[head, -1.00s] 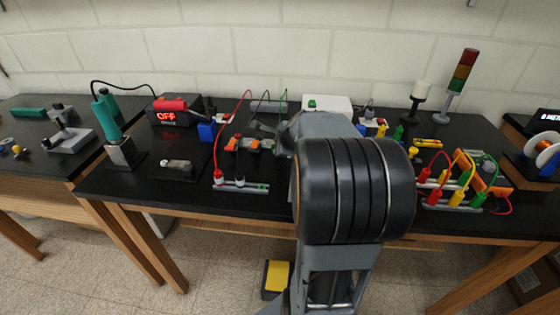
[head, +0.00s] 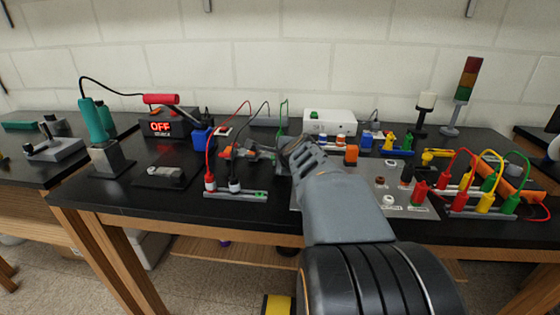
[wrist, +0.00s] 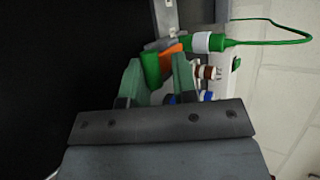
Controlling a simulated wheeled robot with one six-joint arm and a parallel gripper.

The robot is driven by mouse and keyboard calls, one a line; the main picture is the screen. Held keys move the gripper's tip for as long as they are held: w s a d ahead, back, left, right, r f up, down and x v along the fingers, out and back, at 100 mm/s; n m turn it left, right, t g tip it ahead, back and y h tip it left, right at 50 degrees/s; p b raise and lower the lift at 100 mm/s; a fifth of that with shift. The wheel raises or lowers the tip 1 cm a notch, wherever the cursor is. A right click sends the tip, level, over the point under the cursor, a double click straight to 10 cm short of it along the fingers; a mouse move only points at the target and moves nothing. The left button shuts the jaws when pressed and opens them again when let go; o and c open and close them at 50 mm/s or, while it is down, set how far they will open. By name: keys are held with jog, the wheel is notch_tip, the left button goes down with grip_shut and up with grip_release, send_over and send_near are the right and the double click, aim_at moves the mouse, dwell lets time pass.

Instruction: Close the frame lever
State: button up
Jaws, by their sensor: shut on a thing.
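My gripper (wrist: 156,75) shows in the wrist view with two dull green fingers closed around a bright green piece (wrist: 150,69). This piece looks like the handle of the frame lever; the fingers hide part of it. An orange part (wrist: 172,52) lies just beyond it, beside grey metal of the extrusion frame (wrist: 168,18). In the head view my gripper (head: 287,150) reaches over the black bench among the metal parts. My own arm hides the lever and most of the frame there.
A green plug with a cable (wrist: 212,42) is close to the fingers. A terminal strip with red and black plugs (head: 236,193) stands left of my arm, and a grey panel (head: 405,203) lies to its right. A soldering iron (head: 97,120) stands at the left.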

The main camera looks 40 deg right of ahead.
jog(key=shift+f, duration=0.35)
jog(key=o, duration=0.9)
jog(key=shift+r, duration=0.2)
